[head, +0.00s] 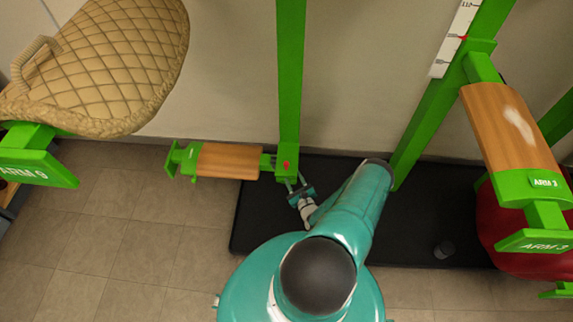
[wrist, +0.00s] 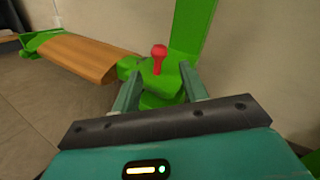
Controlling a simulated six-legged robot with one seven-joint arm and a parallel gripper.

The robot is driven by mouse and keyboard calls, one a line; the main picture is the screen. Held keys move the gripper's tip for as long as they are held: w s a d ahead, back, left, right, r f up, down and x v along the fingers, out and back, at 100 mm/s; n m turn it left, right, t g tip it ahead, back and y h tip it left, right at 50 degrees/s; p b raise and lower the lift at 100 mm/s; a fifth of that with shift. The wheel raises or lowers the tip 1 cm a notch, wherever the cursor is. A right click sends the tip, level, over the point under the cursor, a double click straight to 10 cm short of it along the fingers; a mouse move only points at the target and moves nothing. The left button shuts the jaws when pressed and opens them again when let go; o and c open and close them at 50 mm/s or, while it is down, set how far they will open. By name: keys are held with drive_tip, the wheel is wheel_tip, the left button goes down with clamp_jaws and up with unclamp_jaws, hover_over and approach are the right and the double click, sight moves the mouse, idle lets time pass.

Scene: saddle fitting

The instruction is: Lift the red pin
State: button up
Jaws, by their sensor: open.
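The red pin (wrist: 158,54) stands up from a green bracket at the foot of a green post, in the wrist view. It shows as a small red spot in the head view (head: 286,165). My gripper (wrist: 158,82) is open, with one finger on each side of the pin's line in the wrist picture. The pin's head is beyond the fingertips, and I see no contact. In the head view my gripper (head: 300,189) is just below the bracket. The pin's lower end is hidden in the bracket.
A wooden-topped green arm (head: 230,161) reaches left from the bracket. The green post (head: 290,80) rises behind it. A quilted tan saddle (head: 110,60) is at upper left, and another wooden arm (head: 505,125) is at right. A black mat (head: 420,220) lies below.

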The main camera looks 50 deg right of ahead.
sight(287, 164)
drive_tip(key=x, duration=0.8)
drive_tip(key=shift+w+d, duration=0.1)
drive_tip(key=shift+w, duration=0.25)
